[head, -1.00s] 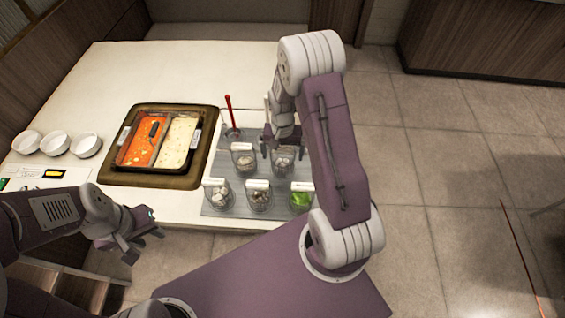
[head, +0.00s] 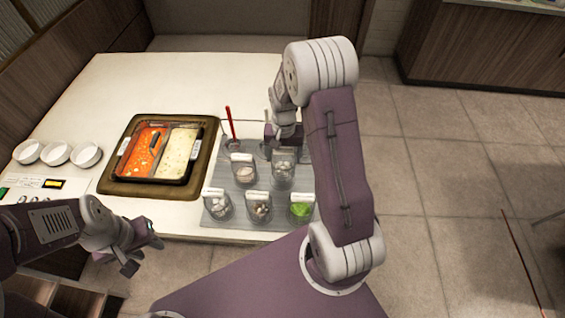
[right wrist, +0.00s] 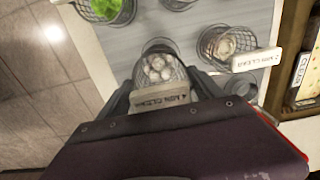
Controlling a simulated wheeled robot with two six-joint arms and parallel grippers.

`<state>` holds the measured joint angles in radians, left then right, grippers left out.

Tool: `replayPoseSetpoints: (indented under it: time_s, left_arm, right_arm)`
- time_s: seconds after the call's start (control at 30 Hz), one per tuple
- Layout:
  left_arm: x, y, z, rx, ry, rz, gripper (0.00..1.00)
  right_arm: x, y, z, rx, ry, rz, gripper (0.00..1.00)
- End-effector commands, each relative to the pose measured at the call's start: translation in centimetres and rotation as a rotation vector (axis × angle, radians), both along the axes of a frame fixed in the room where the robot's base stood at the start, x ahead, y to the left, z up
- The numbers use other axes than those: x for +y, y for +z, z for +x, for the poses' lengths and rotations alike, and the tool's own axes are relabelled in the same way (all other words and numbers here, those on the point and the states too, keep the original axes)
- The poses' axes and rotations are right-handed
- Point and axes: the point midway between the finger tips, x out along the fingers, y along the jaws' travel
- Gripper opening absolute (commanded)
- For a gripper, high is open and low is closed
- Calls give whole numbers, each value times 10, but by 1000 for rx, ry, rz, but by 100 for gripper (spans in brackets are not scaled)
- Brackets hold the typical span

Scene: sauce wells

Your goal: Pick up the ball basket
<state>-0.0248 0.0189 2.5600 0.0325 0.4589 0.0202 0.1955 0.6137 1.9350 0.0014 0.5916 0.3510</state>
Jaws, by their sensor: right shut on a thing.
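The ball basket (head: 283,172), a clear wire basket of white balls with a white label tag, is at the right of the back row on the grey tray (head: 235,190). In the right wrist view the ball basket (right wrist: 158,68) sits between the two dark fingers of my right gripper (right wrist: 162,84), which is shut on its tag end. I cannot tell whether the basket is clear of the tray. In the head view my right gripper (head: 283,140) is just behind the basket, partly hidden by my arm. My left gripper (head: 143,247) is open and empty, off the counter's front edge.
Other baskets stand close by: one at back left (head: 243,172), a front row of two pale ones (head: 217,208) (head: 258,208) and a green one (head: 301,210). A red-handled ladle (head: 230,122) stands behind. A two-part soup pot (head: 160,152) and white bowls (head: 56,153) are left.

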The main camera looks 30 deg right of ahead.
Motion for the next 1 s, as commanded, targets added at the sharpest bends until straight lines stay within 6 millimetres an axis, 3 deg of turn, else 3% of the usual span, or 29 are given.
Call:
replayPoseSetpoints:
  time_s: [0.2, 0.43, 0.6, 1.0]
  left_arm:
    - [0, -3, 0, 0, 0, 0, 36]
    - [0, -3, 0, 0, 0, 0, 36]
    - [0, -3, 0, 0, 0, 0, 36]
    - [0, -2, 0, 0, 0, 0, 36]
  right_arm:
    - [-54, 29, -6, -3, -10, -2, 28]
    - [-99, 57, -12, -2, -7, -2, 28]
    - [-111, 64, -14, 1, -3, -1, 28]
    - [-112, 66, -14, 1, -2, -1, 28]
